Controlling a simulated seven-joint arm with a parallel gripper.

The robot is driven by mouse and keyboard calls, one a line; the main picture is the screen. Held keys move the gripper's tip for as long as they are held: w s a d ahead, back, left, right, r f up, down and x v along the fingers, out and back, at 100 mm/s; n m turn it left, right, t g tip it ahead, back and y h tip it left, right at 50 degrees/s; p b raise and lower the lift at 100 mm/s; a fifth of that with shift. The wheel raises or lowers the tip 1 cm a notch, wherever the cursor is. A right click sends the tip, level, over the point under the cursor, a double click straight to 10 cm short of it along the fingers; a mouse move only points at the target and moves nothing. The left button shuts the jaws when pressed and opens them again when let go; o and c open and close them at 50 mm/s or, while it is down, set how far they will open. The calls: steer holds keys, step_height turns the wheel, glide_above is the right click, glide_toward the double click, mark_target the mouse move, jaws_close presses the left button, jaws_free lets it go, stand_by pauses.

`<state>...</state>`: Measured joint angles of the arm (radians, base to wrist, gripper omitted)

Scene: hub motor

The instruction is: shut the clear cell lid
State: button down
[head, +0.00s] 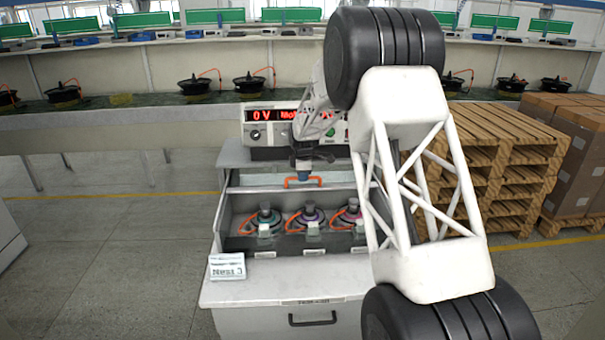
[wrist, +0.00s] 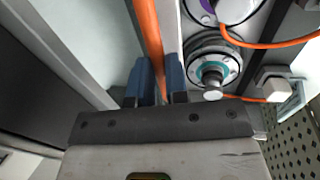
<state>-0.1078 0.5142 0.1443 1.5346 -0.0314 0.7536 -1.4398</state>
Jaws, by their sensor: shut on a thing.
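The clear lid (head: 255,180) stands raised at the back of the test cell (head: 228,243), with its orange handle (head: 303,182) along its front edge. My gripper (head: 303,174) is at the handle from above. In the wrist view, the blue fingers of my gripper (wrist: 158,80) are shut on the orange handle (wrist: 150,35), one on each side. The pale lid panel (wrist: 95,45) shows left of it.
A control box with a red display (head: 270,118) stands behind the cell. A "Nest 3" sign (head: 227,267) is at the bench's front left. Wooden pallets (head: 500,150) stand at right. Orange cables lie around the motors.

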steer(key=shift+s, duration=11.05)
steer(key=shift+s+f, duration=0.1)
steer(key=c, duration=1.1)
jaws_free()
steer(key=shift+c, duration=0.2)
steer(key=shift+r, duration=0.85)
steer(key=shift+s+r, duration=0.25)
steer(key=shift+r, duration=0.75)
steer(key=shift+s+r, duration=0.2)
steer(key=shift+r, duration=0.85)
steer(key=shift+s+r, duration=0.25)
steer(key=shift+r, duration=0.75)
